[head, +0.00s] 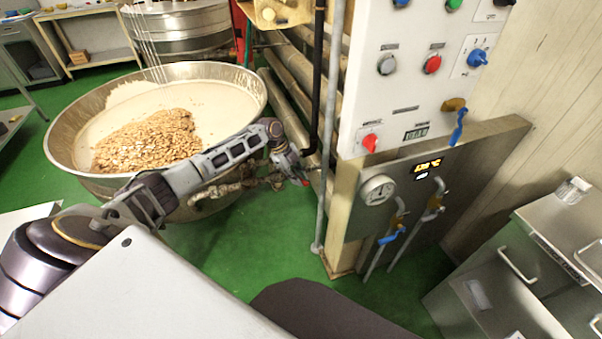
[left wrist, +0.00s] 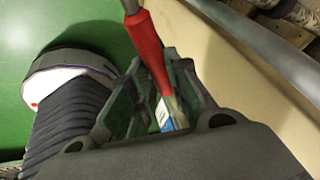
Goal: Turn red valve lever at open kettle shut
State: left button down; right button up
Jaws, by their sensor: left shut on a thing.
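The open kettle (head: 58,150) is a wide steel bowl at the left of the head view, holding pale mass and a heap of nuts. My left arm reaches across in front of it. My left gripper (head: 299,176) is at the pipework between the kettle and the control panel. In the left wrist view the red valve lever (left wrist: 147,45) runs down between the fingers of the left gripper (left wrist: 160,92), which is shut on it. In the head view only a small red bit of the lever (head: 306,182) shows by the fingertips. My right gripper is out of view.
A control panel (head: 398,85) with knobs stands right of the gripper. Below it, a grey box (head: 372,222) carries blue-handled valves. A thin vertical pipe (head: 325,130) stands close beside the gripper. Steel cabinets (head: 490,280) are at right. Green floor (head: 250,245) lies open below.

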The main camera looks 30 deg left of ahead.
pick_arm(q)
jog(key=s+a+m+g, duration=0.2)
jog(key=s+m, duration=0.3)
jog(key=m, duration=0.1)
jog(key=shift+s+a+m+g, duration=0.25)
jog(key=shift+a+m+g, duration=0.05)
jog(key=shift+a+g, duration=0.1)
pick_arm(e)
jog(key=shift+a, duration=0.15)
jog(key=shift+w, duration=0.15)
pick_arm(q)
jog(key=c, duration=1.3)
grip_release()
jog(key=shift+c, duration=0.2)
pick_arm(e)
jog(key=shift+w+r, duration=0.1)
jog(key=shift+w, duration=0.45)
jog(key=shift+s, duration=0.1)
